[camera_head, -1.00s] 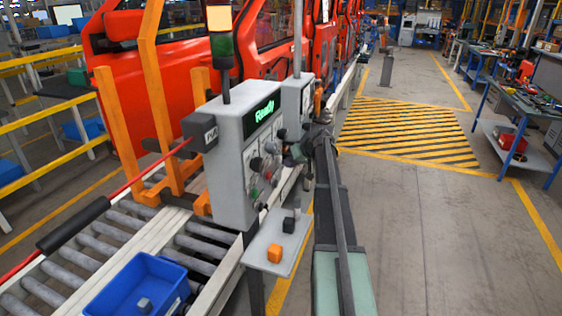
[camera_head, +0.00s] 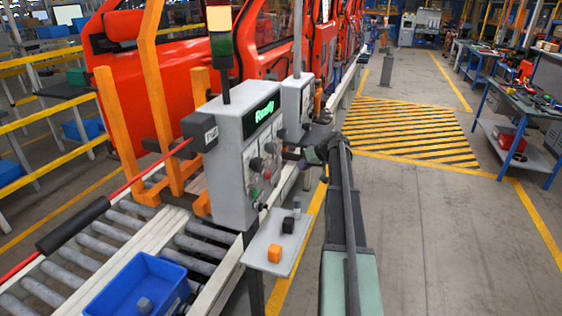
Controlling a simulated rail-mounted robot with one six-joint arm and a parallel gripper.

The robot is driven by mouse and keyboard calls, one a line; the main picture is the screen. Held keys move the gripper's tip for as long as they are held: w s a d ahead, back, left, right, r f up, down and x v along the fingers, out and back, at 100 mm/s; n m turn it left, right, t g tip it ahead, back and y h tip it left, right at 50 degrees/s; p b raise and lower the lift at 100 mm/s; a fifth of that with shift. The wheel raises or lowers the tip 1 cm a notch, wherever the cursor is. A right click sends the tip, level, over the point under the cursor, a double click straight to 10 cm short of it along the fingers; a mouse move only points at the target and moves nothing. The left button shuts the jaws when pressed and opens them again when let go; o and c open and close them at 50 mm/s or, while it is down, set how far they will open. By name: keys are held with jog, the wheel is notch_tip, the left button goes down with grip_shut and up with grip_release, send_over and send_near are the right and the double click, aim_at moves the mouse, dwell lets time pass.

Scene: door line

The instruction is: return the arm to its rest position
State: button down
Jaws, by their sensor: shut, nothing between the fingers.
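My arm (camera_head: 345,215) reaches up from the bottom of the head view, to the right of the grey control box (camera_head: 240,165). My gripper (camera_head: 289,155) is at the arm's far end, small and dark, pointing left towards the knobs on the box's front. It is shut with nothing held. A gap between its tips and the knobs is hard to judge at this size. The box's screen reads "Ready" in green.
A small shelf (camera_head: 262,250) below the box holds an orange cube (camera_head: 275,253), a dark cube (camera_head: 288,225) and a grey piece. Red car doors (camera_head: 180,80) stand behind.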

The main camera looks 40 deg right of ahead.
dwell(0.6)
jog(key=s+a+f+g+h+b, duration=0.1)
jog(key=s+a+f, duration=0.4)
jog(key=a, duration=1)
jog(key=s+a+f+n+g+h+b, duration=0.1)
jog(key=s+a+f+g+b, duration=0.3)
jog(key=s+a, duration=0.8)
jog(key=s+a+f+g+h+b, duration=0.2)
jog(key=s+a+f+b, duration=0.3)
jog(key=a, duration=1.3)
jog(key=s+f, duration=0.1)
jog(key=s, duration=0.2)
jog(key=shift+s+a+n+g, duration=0.15)
jog(key=shift+a+n+g, duration=0.15)
